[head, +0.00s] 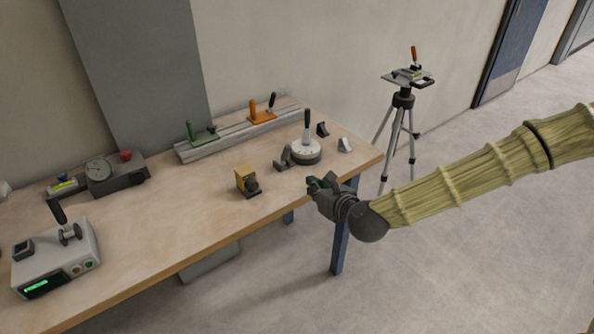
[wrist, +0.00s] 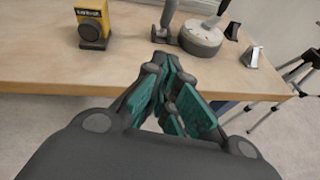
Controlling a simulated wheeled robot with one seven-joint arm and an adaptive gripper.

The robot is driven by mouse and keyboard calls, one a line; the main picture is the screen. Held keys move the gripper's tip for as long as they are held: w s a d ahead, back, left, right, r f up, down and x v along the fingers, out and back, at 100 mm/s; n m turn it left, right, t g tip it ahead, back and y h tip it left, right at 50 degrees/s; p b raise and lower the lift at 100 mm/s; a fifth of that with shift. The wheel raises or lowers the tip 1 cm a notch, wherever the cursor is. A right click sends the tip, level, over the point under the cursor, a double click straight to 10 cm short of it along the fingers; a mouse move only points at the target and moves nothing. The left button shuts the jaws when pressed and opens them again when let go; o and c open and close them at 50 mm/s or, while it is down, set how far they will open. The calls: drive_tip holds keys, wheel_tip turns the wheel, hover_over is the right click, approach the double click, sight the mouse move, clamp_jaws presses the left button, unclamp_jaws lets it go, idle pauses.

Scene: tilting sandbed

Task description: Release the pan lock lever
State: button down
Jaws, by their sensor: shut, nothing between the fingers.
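No lever is labelled as the pan lock. The tripod (head: 403,98) stands beyond the right end of the bench. Its head plate (head: 405,76) carries an upright orange-handled lever (head: 414,55), with a dark part at the plate's right side. On the bench, a pale round base (head: 305,152) has an upright black-handled lever (head: 307,120); the base also shows in the wrist view (wrist: 201,38). My gripper (head: 314,184) is shut and empty near the bench's front right edge, apart from both levers. Its teal-padded fingers (wrist: 167,75) show in the wrist view.
A yellow block (head: 245,178) stands near the bench's front edge. A rail (head: 235,132) with green and orange levers lies along the back. A gauge box (head: 115,172) and a grey box (head: 60,258) with a lever stand at left. Floor is clear right of the tripod.

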drive_tip(key=p, duration=0.2)
approach(284, 160)
drive_tip(key=f, duration=0.4)
drive_tip(key=shift+w, duration=0.3)
drive_tip(key=w, duration=0.1)
drive_tip(key=w+a+r, duration=0.1)
drive_tip(key=shift+w, duration=0.25)
drive_tip(key=shift+w+a+r+p, duration=0.2)
drive_tip(key=shift+w+a+p, duration=0.15)
drive_tip(key=shift+w, duration=0.2)
drive_tip(key=shift+d+r, duration=0.1)
drive_tip(key=shift+r, duration=0.05)
drive_tip(key=shift+r+p, duration=0.1)
drive_tip(key=shift+p, duration=0.3)
drive_tip(key=shift+w+r, duration=0.1)
